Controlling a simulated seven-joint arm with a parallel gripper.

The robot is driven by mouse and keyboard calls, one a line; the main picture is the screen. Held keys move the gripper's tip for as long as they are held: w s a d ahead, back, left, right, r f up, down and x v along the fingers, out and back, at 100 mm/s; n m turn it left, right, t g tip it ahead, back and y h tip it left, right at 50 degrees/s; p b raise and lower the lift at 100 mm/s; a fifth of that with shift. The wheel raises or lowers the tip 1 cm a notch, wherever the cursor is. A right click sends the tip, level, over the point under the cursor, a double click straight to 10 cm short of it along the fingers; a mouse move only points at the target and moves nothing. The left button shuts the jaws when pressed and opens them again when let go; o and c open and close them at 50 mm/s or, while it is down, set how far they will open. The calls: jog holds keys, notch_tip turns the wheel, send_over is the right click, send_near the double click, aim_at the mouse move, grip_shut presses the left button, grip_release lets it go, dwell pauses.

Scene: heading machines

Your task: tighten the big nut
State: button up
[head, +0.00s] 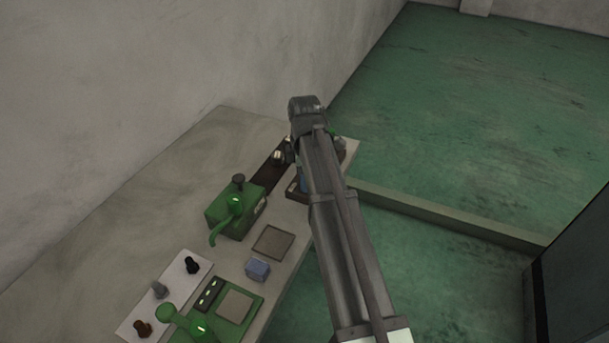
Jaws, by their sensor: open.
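My arm reaches from the lower right up to the far end of the bench. My gripper (290,152) is small and dark there, below the wrist, and partly covered by it; it is open. Shiny metal pieces (277,156) show beside it, over a dark strip (268,172) on the bench. I cannot tell whether one of them is the big nut, or whether the gripper touches them. A rounded grey piece (340,148) shows just right of my arm at the bench's far end. Much of that area is hidden behind my arm.
The bench (185,170) runs along a wall. A green machine (236,208) with a lever and dark knob stands mid-bench. Nearer are a blue block (257,269), a square plate (272,242), a white plate (172,277) with three knobbed posts, and a green unit (233,309).

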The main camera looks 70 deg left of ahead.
grip_shut()
dwell(0.3)
